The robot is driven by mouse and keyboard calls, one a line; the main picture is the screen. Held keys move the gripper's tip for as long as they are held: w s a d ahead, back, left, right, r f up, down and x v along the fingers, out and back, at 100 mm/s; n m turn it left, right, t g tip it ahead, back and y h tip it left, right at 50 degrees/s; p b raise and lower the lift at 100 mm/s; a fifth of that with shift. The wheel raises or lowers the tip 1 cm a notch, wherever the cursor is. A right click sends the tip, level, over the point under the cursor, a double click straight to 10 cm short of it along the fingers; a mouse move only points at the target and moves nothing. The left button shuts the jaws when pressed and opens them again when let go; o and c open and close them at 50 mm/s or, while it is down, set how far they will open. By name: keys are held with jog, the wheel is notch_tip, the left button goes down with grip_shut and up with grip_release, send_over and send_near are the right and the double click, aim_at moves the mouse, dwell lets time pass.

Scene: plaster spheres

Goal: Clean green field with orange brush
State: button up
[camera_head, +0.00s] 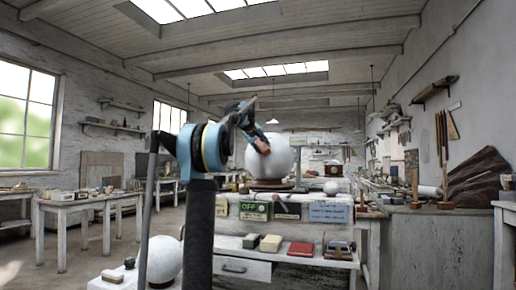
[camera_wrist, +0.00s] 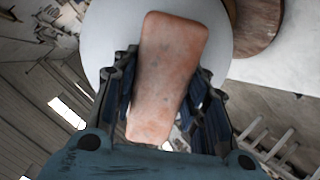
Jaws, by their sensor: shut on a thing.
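My gripper (camera_wrist: 160,88) is shut on a worn orange-pink block, the orange brush (camera_wrist: 172,50), with a finger on each side of it. In the head view my gripper (camera_head: 252,128) holds the brush (camera_head: 262,146) against or just in front of the upper left of a large white sphere (camera_head: 280,160). I cannot tell whether they touch. The sphere also shows behind the brush in the wrist view (camera_wrist: 108,35). It rests on a round brown base (camera_head: 272,186), also seen in the wrist view (camera_wrist: 258,22). I see no green field on the sphere's visible side.
The sphere's white workbench (camera_head: 300,228) has signs on its front and small boxes and a red block (camera_head: 301,249) on its lower shelf. Another white sphere (camera_head: 163,258) stands low at the front left. A grey cabinet (camera_head: 440,245) is at right. Open floor lies left.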

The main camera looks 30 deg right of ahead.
jog(key=shift+w, duration=0.1)
jog(key=shift+w+a+r, duration=0.2)
jog(key=shift+w+r, duration=1.25)
jog(key=shift+w, duration=0.05)
jog(key=shift+s+d+f, duration=0.15)
jog(key=shift+s+f, duration=0.6)
jog(key=shift+s, duration=0.05)
jog(key=shift+s+d+f, duration=0.1)
jog(key=shift+s+f, duration=0.65)
jog(key=shift+s, duration=0.05)
jog(key=shift+w+r, duration=0.1)
jog(key=shift+w+a+r, duration=0.15)
jog(key=shift+w+r, duration=0.55)
jog(key=shift+w, duration=0.05)
jog(key=shift+w+a+r, duration=0.1)
jog(key=shift+w+r, duration=0.6)
jog(key=shift+w, duration=0.05)
